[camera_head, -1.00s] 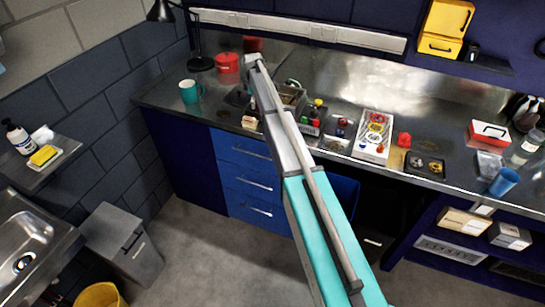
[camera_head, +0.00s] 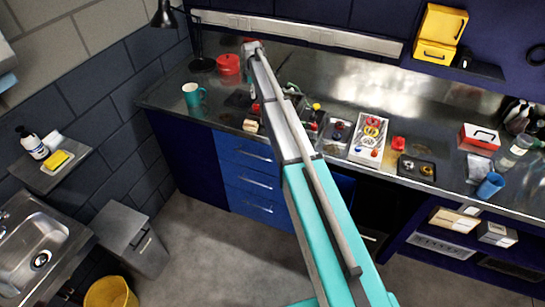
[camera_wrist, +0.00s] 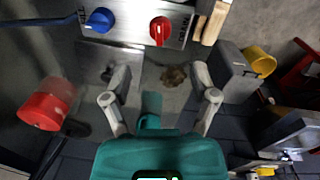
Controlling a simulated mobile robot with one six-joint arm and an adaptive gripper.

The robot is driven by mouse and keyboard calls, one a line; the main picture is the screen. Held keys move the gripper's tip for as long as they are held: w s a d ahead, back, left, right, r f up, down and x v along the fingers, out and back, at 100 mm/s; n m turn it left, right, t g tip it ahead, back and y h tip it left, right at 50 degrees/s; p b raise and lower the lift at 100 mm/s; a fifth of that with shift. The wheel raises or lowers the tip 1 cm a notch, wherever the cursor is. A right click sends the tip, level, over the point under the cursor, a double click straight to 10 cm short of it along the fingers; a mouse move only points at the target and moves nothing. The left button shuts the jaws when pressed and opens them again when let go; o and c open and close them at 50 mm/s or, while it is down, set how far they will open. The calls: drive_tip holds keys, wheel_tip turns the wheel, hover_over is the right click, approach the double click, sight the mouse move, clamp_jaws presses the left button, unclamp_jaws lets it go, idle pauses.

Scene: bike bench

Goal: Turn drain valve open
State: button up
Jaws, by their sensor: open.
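In the wrist view, a metal panel has a red knob (camera_wrist: 160,30) and a blue knob (camera_wrist: 100,19) side by side at the top. No held object shows between the fingers. In the head view my arm crosses the bench and hides my gripper and most of the panel area.
A teal mug (camera_head: 193,94) and a red pot (camera_head: 228,65) stand on the bench at left. A white tray with coloured items (camera_head: 370,138), a red-and-white box (camera_head: 479,137) and a blue cup (camera_head: 490,186) are at right. A grey bin (camera_head: 130,240) stands below.

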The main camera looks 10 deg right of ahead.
drive_tip(key=shift+r+p, duration=2.4)
drive_tip(key=shift+r, duration=0.3)
drive_tip(key=s+f+m+b, duration=0.3)
drive_tip(key=s+f+b, duration=0.1)
drive_tip(key=s, duration=0.7)
drive_tip(key=s+f+m+b, duration=0.3)
drive_tip(key=s+f+b, duration=0.2)
drive_tip(key=s, duration=0.6)
drive_tip(key=s+f+m+b, duration=0.3)
drive_tip(key=s+f+b, duration=0.2)
drive_tip(key=s, duration=0.5)
drive_tip(key=shift+s+f, duration=0.2)
drive_tip(key=shift+s, duration=0.2)
drive_tip(key=s+m, duration=0.4)
drive_tip(key=s, duration=0.8)
drive_tip(key=shift+s+g, duration=0.15)
drive_tip(key=shift+g, duration=0.15)
